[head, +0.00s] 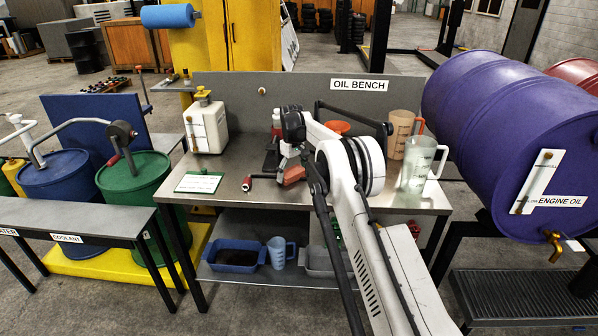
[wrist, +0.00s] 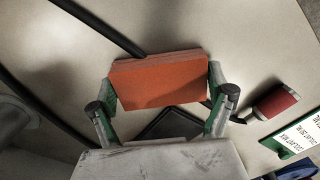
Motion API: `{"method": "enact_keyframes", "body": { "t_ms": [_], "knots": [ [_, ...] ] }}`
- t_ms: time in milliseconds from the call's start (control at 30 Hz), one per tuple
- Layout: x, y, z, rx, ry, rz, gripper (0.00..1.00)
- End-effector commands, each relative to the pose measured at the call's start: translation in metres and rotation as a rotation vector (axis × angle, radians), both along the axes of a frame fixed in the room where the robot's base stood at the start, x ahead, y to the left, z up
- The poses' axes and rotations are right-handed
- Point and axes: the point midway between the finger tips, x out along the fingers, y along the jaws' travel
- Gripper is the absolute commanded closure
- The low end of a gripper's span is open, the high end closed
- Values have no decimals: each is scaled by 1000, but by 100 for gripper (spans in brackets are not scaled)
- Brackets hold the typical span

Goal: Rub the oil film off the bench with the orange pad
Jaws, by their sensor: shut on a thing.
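My gripper (head: 290,168) is shut on the orange pad (wrist: 160,82), with one finger at each short end in the wrist view. The pad also shows in the head view (head: 293,175), low over the middle of the bench top (head: 232,196). I cannot tell whether it touches the surface. In the wrist view a dark, flat, square-edged thing (wrist: 172,124) lies partly hidden between the pad and my gripper body. Darker patches show on the bench top, but I cannot tell oil film from shadow. My arm hides part of the bench in the head view.
A red-handled black rod (wrist: 275,102) lies near the pad. A white-green card (head: 198,182) and white canister (head: 205,127) are at left. Jugs (head: 419,162) stand at right, beside the purple drum (head: 505,125).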

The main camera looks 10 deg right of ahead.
Motion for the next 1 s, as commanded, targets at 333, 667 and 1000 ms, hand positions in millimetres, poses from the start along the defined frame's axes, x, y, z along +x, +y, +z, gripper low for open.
{"method": "enact_keyframes", "body": {
  "t_ms": [333, 667, 1000],
  "knots": [
    [-1, 1, 44, 0, 0, 1, 43],
    [-1, 2, 72, 0, 0, 1, 43],
    [-1, 2, 80, 0, 0, 1, 43]
  ]
}}
